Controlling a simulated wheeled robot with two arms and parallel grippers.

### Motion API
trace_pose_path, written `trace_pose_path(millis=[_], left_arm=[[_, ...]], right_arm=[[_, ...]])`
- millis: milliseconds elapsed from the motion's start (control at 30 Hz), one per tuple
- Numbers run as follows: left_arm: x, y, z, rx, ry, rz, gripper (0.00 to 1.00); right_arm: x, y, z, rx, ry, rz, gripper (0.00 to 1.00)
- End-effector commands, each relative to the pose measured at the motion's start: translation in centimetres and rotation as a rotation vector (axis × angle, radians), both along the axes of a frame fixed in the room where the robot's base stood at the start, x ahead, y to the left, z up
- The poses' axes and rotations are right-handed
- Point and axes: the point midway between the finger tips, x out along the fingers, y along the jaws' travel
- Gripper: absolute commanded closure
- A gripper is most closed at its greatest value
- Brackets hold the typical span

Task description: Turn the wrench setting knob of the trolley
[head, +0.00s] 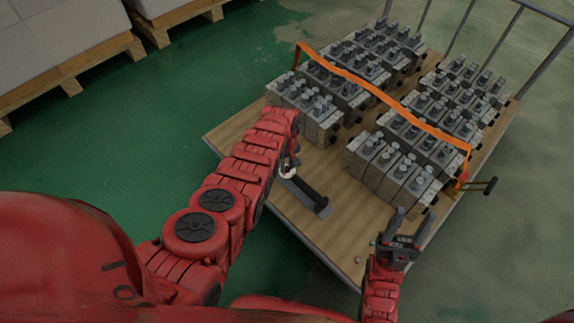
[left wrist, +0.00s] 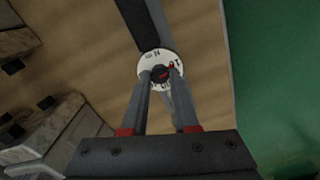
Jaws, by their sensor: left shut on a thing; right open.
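The trolley (head: 345,215) has a wooden deck bearing the wrench, which has a dark handle (head: 305,190) and lies near the deck's left edge. Its setting knob is a white dial with dark letters and a red mark, seen in the left wrist view (left wrist: 147,67) and partly behind my arm in the head view (head: 287,173). My left gripper (left wrist: 161,76) is shut on the knob's dark centre; its fingertips hide part of the dial. My right gripper (head: 401,226) is open and empty over the trolley's near right side, beside the valve blocks.
Several grey valve blocks (head: 390,170) stand in groups on the deck, with an orange strap (head: 385,97) across them. A ratchet handle (head: 482,186) sticks out at the right. Metal rails (head: 498,42) rise at the back. Loaded pallets (head: 75,72) stand at the upper left.

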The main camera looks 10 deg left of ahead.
Motion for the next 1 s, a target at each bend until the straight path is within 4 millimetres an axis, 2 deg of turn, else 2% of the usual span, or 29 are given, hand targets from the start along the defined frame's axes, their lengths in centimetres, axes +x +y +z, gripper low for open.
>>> trace_pose_path(millis=[267,467,1000], left_arm=[[0.00,0.04,-0.02,0.000,0.000,-0.034,1.00],[0.01,0.05,-0.04,0.000,0.000,-0.137,1.00],[0.08,-0.02,-0.04,0.000,0.000,-0.630,1.00]], right_arm=[[-0.01,0.00,-0.04,0.000,0.000,0.000,0.50],[-0.02,-0.01,-0.13,-0.001,-0.001,-0.001,0.50],[-0.11,-0.02,-0.55,-0.008,-0.006,-0.001,0.50]])
